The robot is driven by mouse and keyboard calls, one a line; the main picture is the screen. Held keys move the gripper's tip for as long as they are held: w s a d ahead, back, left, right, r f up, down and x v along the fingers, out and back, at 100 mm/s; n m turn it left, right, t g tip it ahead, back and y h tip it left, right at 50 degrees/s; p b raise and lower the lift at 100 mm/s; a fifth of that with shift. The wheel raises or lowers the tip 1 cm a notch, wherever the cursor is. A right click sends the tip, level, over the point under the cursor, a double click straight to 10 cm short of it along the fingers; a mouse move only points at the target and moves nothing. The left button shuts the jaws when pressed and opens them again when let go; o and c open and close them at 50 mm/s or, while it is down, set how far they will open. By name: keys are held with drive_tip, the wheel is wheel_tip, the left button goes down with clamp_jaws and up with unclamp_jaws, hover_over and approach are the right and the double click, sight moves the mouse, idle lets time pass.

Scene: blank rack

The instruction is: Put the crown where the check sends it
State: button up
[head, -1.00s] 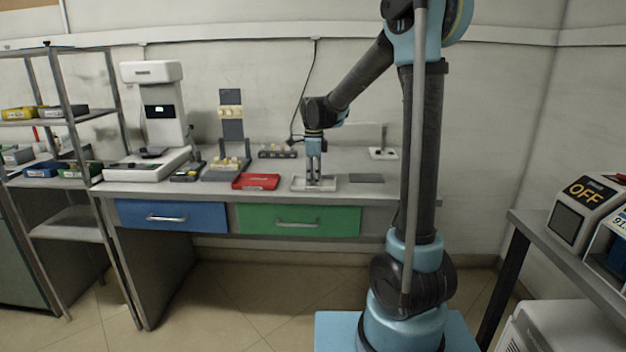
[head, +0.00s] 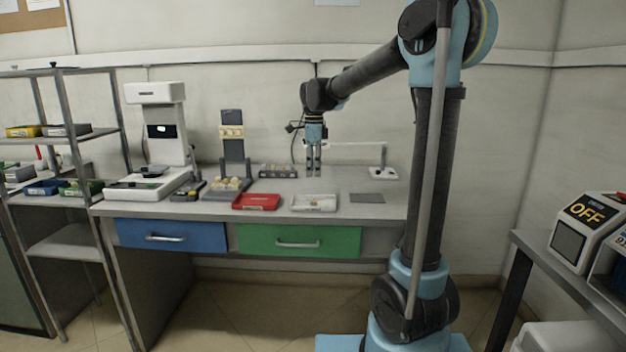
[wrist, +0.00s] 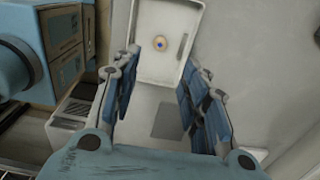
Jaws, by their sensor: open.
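In the wrist view a small round tan piece with a dark bluish middle (wrist: 160,43), likely the crown, lies in the white tray (wrist: 143,72), near its middle. The tray also shows in the head view (head: 313,209), on the bench in front of my gripper; the piece is too small to make out clearly there. My gripper (head: 313,174) points down above the bench, apart from the tray. In the wrist view its two blue fingers (wrist: 160,95) are spread with nothing between them. A white device with a lit display (head: 162,131) stands at the bench's left; its text is unreadable.
A red tray (head: 256,202) lies left of the white tray, and a dark grey pad (head: 367,198) lies right of it. A stepped holder (head: 231,150) with pale pieces stands behind. A small white stand (head: 384,172) is at the back right.

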drive_tip(key=s+d+f+n+t, duration=0.1)
drive_tip(key=s+d+f+n, duration=0.3)
drive_tip(key=s+d+n, duration=0.8)
drive_tip(key=s+d+f+n, duration=0.3)
drive_tip(key=s+f, duration=0.4)
drive_tip(key=s, duration=0.3)
drive_tip(key=s+d+f+n+t, duration=0.1)
drive_tip(key=s+d+f+n, duration=0.2)
drive_tip(key=s+d+f, duration=0.3)
drive_tip(key=s+f, duration=0.1)
drive_tip(key=s, duration=0.2)
drive_tip(key=shift+s+f+n, duration=0.3)
drive_tip(key=shift+s+f, duration=0.05)
